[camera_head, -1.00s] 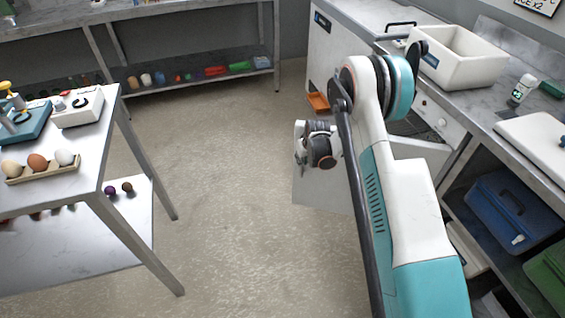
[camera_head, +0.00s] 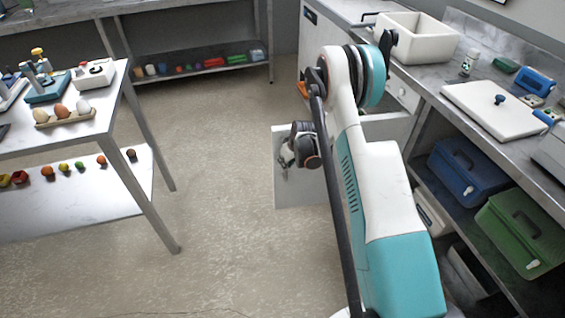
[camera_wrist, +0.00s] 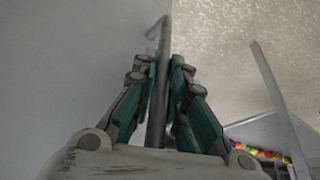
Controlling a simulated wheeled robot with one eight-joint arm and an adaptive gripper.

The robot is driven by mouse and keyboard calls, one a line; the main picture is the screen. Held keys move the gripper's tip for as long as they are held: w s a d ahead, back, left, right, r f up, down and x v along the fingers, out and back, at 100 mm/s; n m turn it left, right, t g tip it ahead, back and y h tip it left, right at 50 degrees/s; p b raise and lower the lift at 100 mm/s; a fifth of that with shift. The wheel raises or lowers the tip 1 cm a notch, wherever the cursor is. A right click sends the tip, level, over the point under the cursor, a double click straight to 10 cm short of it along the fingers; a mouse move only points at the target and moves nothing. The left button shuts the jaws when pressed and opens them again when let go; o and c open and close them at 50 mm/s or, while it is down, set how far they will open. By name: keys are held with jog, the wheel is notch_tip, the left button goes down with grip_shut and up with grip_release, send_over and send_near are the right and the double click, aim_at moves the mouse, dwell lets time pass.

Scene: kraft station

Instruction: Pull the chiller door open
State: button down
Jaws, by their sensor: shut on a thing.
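The chiller (camera_head: 313,42) is the white cabinet under the counter at the back. Its pale door (camera_head: 300,190) stands swung out from the cabinet, partly hidden behind my arm. In the wrist view the door (camera_wrist: 75,60) fills the left side. A grey bar handle (camera_wrist: 163,45) runs along the door face, between my fingers. My gripper (camera_wrist: 166,85) is shut on this handle. In the head view my gripper (camera_head: 285,158) is small and partly hidden by the wrist, against the door's outer part.
A steel table (camera_head: 140,165) with eggs and loose produce stands at the left. At the right, a counter holds a white bin (camera_head: 415,38) and a white board (camera_head: 500,108), with blue (camera_head: 465,172) and green (camera_head: 520,235) boxes below. The floor (camera_head: 215,200) between is clear.

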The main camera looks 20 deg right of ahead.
dwell(0.3)
jog(key=c, duration=1.9)
grip_release()
jog(key=v, duration=1.2)
jog(key=shift+s, duration=0.1)
